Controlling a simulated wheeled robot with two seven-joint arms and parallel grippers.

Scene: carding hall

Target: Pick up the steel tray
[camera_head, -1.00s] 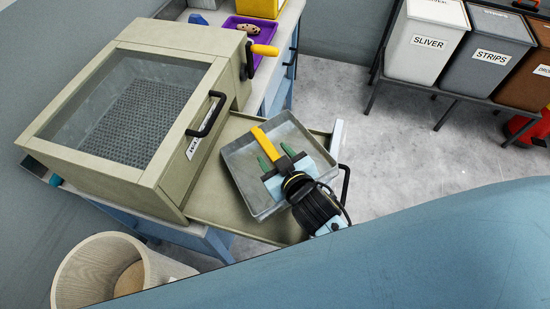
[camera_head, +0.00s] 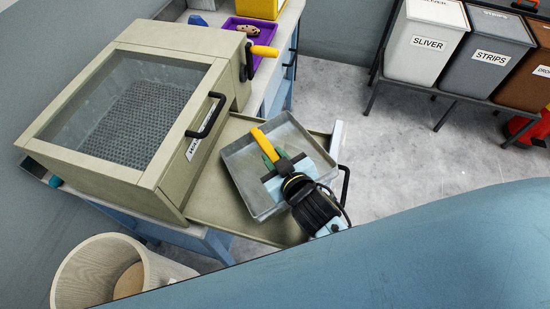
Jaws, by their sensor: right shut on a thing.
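The steel tray (camera_head: 239,180) is a shallow grey square tray. It lies on the beige pull-out shelf (camera_head: 215,205) in front of the carding box. A thing with a yellow handle (camera_head: 259,138) lies in the tray. My right gripper (camera_head: 274,155), with green fingertips, is inside the tray, over its right part. Its fingers are shut at the yellow-handled thing, not on the tray's rim. The grip itself is partly hidden by the gripper's own body. My left gripper is not in view.
The beige box (camera_head: 190,118) with a glass lid and black handle stands left of the tray. A purple tray (camera_head: 236,24) is behind. A wooden bin (camera_head: 95,275) stands at lower left. Labelled bins (camera_head: 428,45) stand at upper right. The floor between is clear.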

